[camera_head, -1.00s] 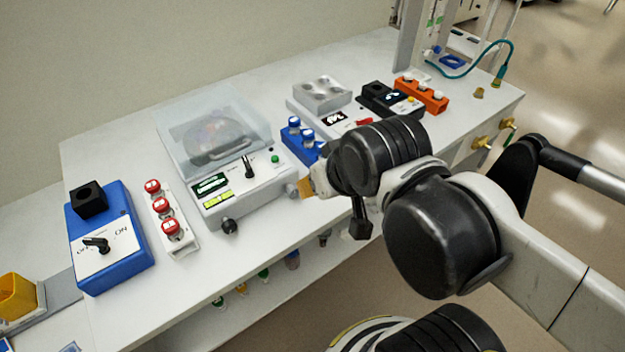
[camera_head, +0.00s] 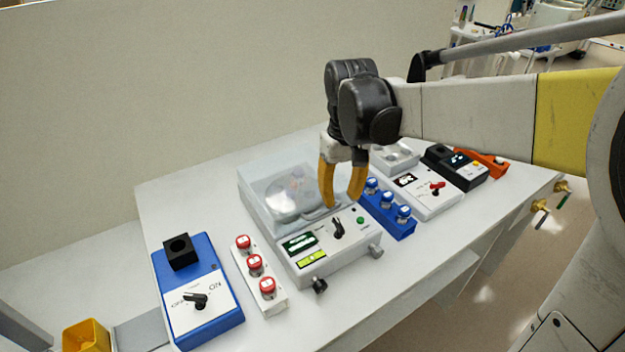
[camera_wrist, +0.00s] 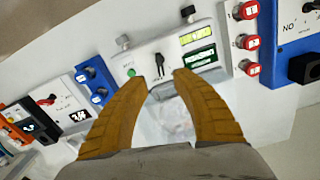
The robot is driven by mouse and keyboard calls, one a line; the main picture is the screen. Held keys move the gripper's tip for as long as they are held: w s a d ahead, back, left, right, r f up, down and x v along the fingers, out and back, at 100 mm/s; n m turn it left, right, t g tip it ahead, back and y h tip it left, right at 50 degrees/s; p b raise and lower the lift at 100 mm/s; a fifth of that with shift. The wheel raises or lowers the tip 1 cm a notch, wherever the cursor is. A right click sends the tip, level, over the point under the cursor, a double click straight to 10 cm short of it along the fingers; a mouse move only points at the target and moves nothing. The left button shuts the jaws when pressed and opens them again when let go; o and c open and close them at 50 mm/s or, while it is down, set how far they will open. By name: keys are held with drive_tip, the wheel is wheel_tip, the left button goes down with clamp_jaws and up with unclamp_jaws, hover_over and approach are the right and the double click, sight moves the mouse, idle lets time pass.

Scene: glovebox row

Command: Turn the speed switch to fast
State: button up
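The white device (camera_head: 318,262) with a clear lid (camera_head: 283,185) stands mid-table. Its front panel has a black lever switch (camera_head: 338,228), a green button and two small displays. The same black switch (camera_wrist: 159,63) shows in the wrist view, between and beyond my fingertips. The panel lettering is too small to read, so I cannot tell its setting. My gripper (camera_head: 343,204) points down with its yellow fingers spread, just behind and above the switch in the head view. In the wrist view my open gripper (camera_wrist: 160,77) holds nothing and does not visibly touch the switch.
A red-capped vial rack (camera_head: 262,288) and a blue switch box (camera_head: 205,310) stand left of the device. A blue vial rack (camera_head: 387,215), a white unit with a red switch (camera_head: 428,202) and a black unit (camera_head: 458,168) stand right. The front table strip is clear.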

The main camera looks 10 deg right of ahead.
sight(339, 223)
wheel_tip(339, 223, down, 9)
drive_tip(key=b, duration=0.3)
drive_tip(key=shift+f, duration=0.15)
clamp_jaws()
